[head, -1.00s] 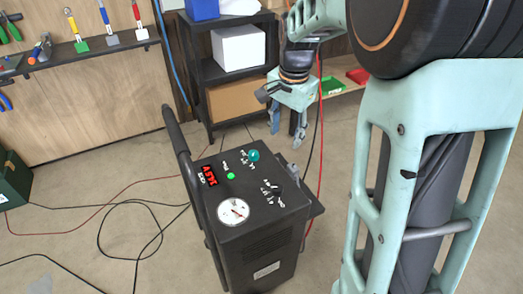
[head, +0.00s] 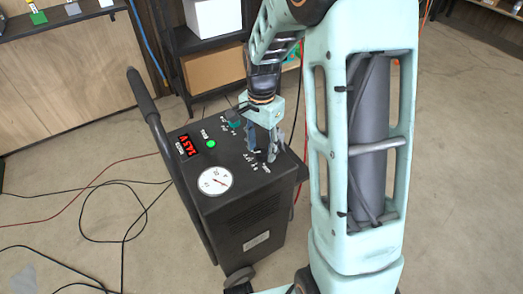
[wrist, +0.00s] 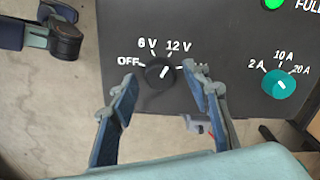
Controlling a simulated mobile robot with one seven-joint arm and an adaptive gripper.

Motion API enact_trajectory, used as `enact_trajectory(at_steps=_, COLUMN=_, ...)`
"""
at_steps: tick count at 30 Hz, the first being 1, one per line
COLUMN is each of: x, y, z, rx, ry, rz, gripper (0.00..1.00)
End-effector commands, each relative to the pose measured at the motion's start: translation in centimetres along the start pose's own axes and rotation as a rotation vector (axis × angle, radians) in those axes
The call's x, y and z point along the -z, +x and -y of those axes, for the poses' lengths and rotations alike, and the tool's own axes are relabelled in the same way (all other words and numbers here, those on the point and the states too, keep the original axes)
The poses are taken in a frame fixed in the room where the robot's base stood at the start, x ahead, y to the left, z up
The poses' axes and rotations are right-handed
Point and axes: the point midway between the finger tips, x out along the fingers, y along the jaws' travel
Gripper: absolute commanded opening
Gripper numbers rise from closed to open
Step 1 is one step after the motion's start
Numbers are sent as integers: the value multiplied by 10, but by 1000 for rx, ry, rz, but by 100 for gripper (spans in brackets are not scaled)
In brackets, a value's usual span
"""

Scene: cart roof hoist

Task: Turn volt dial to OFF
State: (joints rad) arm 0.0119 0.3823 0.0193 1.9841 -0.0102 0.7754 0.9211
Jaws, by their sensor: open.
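The volt dial (wrist: 160,74) is a round black knob with a white pointer line, on the black top panel of the charger cart (head: 240,200). In the wrist view its pointer leans up and right, seemingly toward the 12 V mark. The OFF label (wrist: 128,62) is on its left, and a label on its right is mostly hidden by a finger. My gripper (wrist: 159,73) is open, with one finger on each side of the dial in the picture and gaps visible. In the head view my gripper (head: 262,153) is over the panel and largely hides the dial.
A teal amp knob (wrist: 279,83) with 2 A, 10 A and 20 A marks is beside the dial. Cables (head: 110,225) lie on the floor at left.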

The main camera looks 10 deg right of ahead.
Motion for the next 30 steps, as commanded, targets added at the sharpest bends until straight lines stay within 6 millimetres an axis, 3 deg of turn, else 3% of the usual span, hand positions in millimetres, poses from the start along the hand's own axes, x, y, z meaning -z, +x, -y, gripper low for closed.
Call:
enact_trajectory(at_steps=11, x=0, y=7, z=0, rx=0, ry=0, rz=0, gripper=44)
enact_trajectory(at_steps=23, x=0, y=7, z=0, rx=0, ry=0, rz=0, gripper=2)
enact_trajectory(at_steps=30, x=0, y=6, z=0, rx=0, ry=-22, rz=0, gripper=2)
